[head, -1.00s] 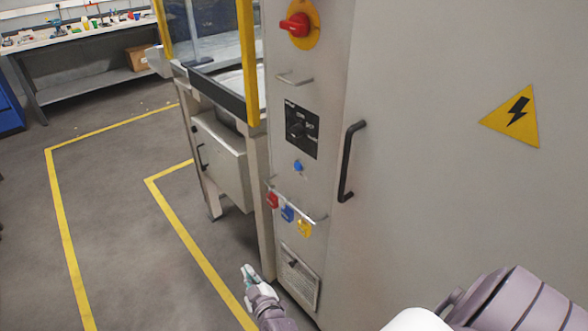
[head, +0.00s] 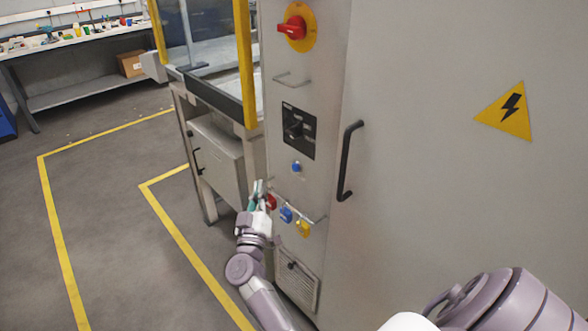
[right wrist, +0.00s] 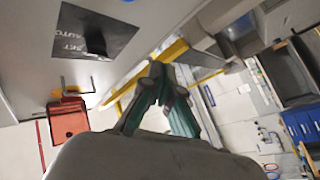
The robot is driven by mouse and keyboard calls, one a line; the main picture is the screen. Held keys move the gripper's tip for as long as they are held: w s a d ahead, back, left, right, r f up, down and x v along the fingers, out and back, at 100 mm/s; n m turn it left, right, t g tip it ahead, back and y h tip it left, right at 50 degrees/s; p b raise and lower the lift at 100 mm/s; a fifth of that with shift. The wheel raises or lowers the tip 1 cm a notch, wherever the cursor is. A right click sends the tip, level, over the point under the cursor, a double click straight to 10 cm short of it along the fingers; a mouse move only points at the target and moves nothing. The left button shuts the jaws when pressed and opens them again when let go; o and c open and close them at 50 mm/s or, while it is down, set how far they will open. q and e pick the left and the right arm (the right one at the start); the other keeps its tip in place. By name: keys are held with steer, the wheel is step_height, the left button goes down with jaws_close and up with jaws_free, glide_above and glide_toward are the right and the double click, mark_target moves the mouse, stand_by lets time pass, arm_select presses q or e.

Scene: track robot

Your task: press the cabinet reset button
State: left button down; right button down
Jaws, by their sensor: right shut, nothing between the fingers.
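The grey cabinet (head: 430,190) has a small round blue button (head: 296,167) on its narrow front panel, below a black selector-switch plate (head: 299,131). I see no readable label on the button. My right gripper (head: 259,190) is shut and empty, pointing up, to the left of the button and a little lower. It looks apart from the button. In the right wrist view the closed fingers (right wrist: 162,92) show in the middle. My left gripper is not in view.
Red (head: 271,202), blue (head: 286,214) and yellow (head: 303,228) padlocks hang on a rail close to my right gripper. A red knob (head: 292,28), a small handle (head: 292,80) and a black door handle (head: 349,161) stick out. Floor at left is clear.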

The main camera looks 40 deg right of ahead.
mark_target(295, 168)
steer(key=shift+w, duration=0.1)
steer(key=d+b, duration=0.1)
steer(key=d, duration=0.7)
steer(key=shift+w+d+b, duration=0.3)
steer(key=shift+d, duration=0.05)
steer(key=shift+r, duration=0.1)
stand_by(1.1)
steer(key=shift+d+p, duration=0.35)
steer(key=shift+d, duration=0.05)
